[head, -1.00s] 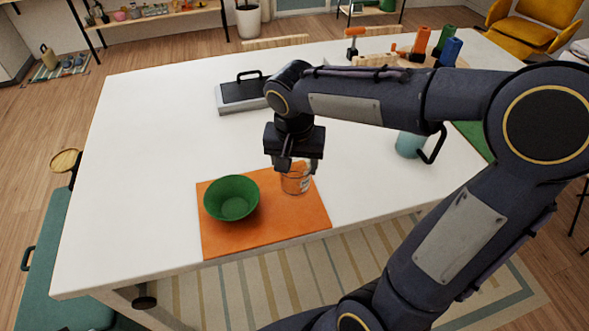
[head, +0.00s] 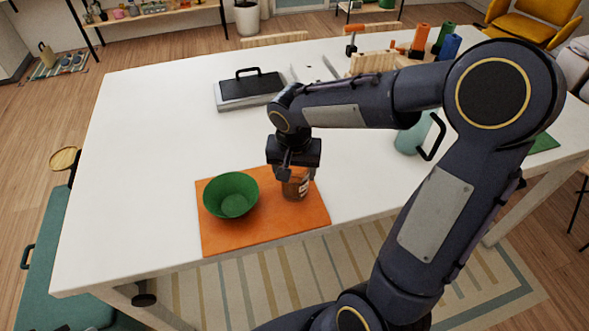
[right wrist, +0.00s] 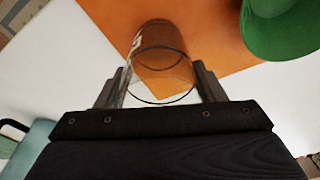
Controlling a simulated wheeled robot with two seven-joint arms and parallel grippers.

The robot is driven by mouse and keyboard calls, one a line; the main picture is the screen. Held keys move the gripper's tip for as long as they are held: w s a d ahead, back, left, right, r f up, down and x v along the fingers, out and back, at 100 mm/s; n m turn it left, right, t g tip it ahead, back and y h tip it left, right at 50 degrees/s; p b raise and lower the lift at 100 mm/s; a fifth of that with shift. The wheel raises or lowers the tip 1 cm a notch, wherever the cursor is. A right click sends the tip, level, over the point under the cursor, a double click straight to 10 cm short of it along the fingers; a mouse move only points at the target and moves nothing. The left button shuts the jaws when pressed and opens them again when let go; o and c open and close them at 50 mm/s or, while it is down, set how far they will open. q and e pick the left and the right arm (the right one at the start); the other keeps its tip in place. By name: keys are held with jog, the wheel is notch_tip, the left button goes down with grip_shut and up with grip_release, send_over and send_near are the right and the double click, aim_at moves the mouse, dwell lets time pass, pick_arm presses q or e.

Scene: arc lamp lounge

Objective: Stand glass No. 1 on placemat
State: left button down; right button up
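The orange placemat (head: 270,232) lies flat at the table's near edge. Glass No. 1 (head: 297,187), clear with a pale marking, is upright over the placemat's right part. I cannot tell whether its base touches the mat. My right gripper (head: 291,172) comes down on it from above. In the right wrist view, the glass (right wrist: 160,62) is between the two fingers (right wrist: 160,80), which are against its sides near the rim. The gripper hides part of the glass in the head view. My left gripper is not in view.
A green bowl (head: 231,196) stands on the placemat, left of the glass with a small gap. A teal mug (head: 412,138) stands to the right, and a grey, black-handled press (head: 249,91) behind. The table's left side is clear.

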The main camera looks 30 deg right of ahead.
jog(key=o, duration=0.3)
jog(key=shift+o, duration=0.2)
jog(key=shift+r, duration=0.1)
notch_tip(320, 180, up, 12)
jog(key=s+a, duration=0.1)
jog(key=s+a+f+n+t+y, duration=0.1)
jog(key=s+f+n+t+y, duration=0.1)
jog(key=s, duration=0.6)
jog(key=s+a+f+n+t+y, duration=0.2)
jog(key=s+f+n, duration=0.1)
jog(key=s, duration=0.5)
jog(key=shift+s+a+f+n+y, duration=0.15)
jog(key=shift+f+n+y, duration=0.15)
jog(key=shift+y, duration=0.1)
